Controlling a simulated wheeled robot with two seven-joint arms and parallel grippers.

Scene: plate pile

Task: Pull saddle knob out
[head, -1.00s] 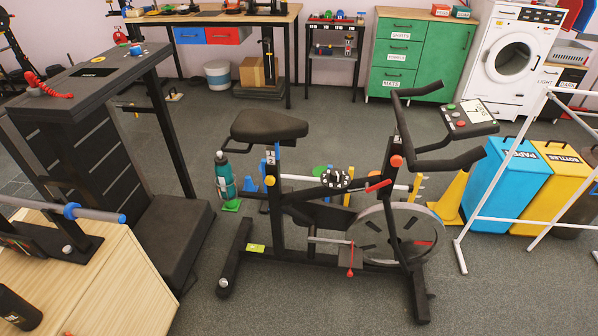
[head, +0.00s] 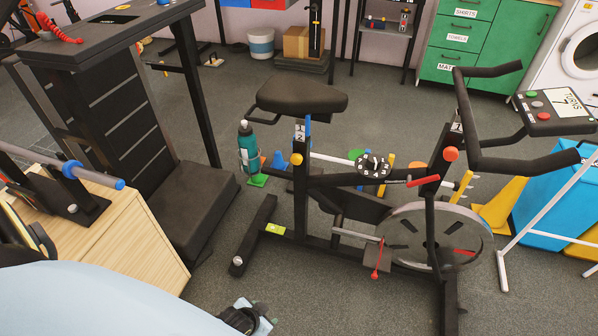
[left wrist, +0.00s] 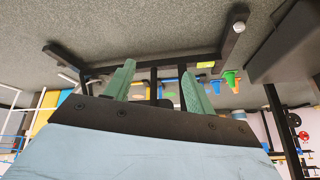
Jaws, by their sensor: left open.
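The exercise bike's saddle (head: 302,95) is black and sits on a post with a blue numbered scale (head: 301,132). The saddle knob (head: 297,159) is a small yellow-orange ball on the post just below that scale. My left gripper (head: 256,318) is at the bottom of the head view, well below and in front of the knob, touching nothing I can see. In the left wrist view its two green fingers (left wrist: 156,85) are spread apart and empty, with the bike's dark frame behind them. The knob cannot be made out there. My right gripper is not in view.
An orange knob (head: 451,154) sits on the handlebar post. The flywheel (head: 435,238) and a red lever (head: 423,181) are on the right. A wooden box (head: 120,235) and a black treadmill-like machine (head: 110,110) stand left. Floor between gripper and bike is clear.

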